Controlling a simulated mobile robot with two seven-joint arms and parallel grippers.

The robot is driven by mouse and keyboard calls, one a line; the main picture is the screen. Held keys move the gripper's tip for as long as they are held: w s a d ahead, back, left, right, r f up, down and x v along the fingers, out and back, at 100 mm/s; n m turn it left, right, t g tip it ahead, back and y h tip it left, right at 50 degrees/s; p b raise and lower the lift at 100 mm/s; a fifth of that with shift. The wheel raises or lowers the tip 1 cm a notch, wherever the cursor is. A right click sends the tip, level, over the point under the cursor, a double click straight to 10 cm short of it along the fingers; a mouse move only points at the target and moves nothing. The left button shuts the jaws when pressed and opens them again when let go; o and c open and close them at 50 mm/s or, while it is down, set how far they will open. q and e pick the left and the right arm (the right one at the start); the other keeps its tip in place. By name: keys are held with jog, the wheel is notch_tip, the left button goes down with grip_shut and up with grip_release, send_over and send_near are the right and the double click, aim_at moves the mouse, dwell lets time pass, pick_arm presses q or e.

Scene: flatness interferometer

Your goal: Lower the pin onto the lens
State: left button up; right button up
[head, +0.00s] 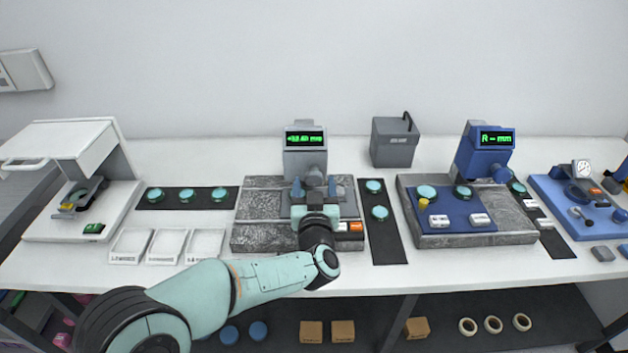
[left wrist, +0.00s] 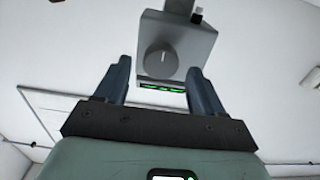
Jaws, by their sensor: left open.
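The grey gauge (head: 305,160) with a green-lit display stands on a grey granite base (head: 262,215) at the middle of the bench. Its head and round knob (left wrist: 160,60) show in the left wrist view. My left gripper (head: 315,187) is in front of the gauge, with its two blue fingers apart and nothing between them. In the left wrist view the open fingers (left wrist: 160,88) point up toward the gauge head, one on each side of it in the picture. The pin tip and any lens under it are hidden behind my gripper. My right gripper is out of view.
Black mats with green lenses lie left (head: 187,195) and right (head: 380,212) of the base. A blue gauge (head: 485,150) stands further right, and a grey box (head: 395,142) behind. White labelled trays (head: 167,246) sit at the front left.

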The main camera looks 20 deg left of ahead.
aim_at(314, 169)
pick_arm(q)
jog(key=shift+x, duration=1.05)
jog(key=c, duration=1)
jog(key=shift+c, duration=0.2)
